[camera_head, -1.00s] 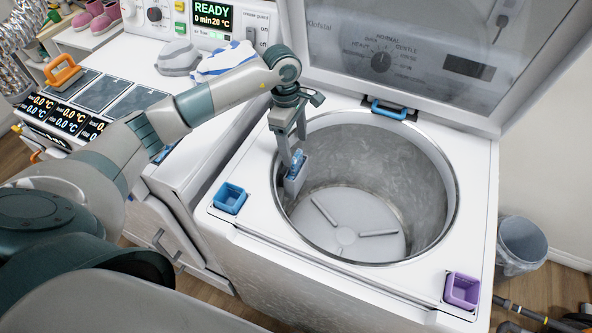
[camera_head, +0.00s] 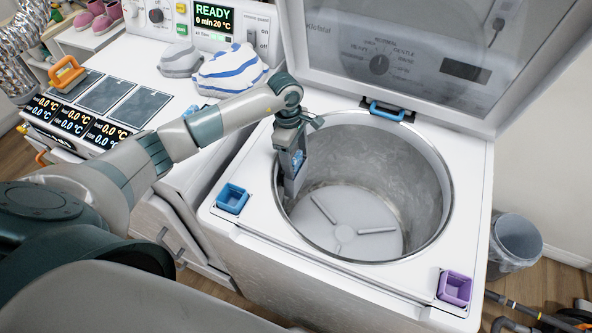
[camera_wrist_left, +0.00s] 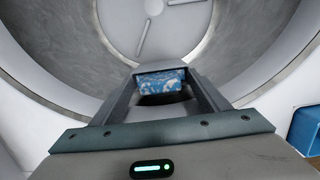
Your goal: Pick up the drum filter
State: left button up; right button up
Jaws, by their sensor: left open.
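The drum filter, a small grey holder with blue lint on top (camera_head: 298,158), sits at the left inner wall of the open washer drum (camera_head: 400,165). It also shows in the left wrist view (camera_wrist_left: 160,80), between the two finger bars. My left gripper (camera_head: 291,178) points down at the drum's left rim, open, with its fingers on either side of the filter. It also shows in the left wrist view (camera_wrist_left: 165,88). Whether the fingers touch the filter's sides I cannot tell; its lower part is hidden. My right gripper is not in view.
The raised lid (camera_head: 390,60) stands behind the drum. A blue cup (camera_head: 231,198) and a purple cup (camera_head: 455,288) sit on the washer top. A blue latch (camera_head: 388,111) is at the back rim. Folded cloths (camera_head: 232,72) lie on the counter at the left.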

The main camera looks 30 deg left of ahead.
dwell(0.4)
pick_arm(q)
jog(key=c, duration=1.5)
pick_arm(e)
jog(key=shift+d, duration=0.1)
pick_arm(q)
jog(key=shift+o, duration=0.2)
jog(key=shift+r, duration=0.15)
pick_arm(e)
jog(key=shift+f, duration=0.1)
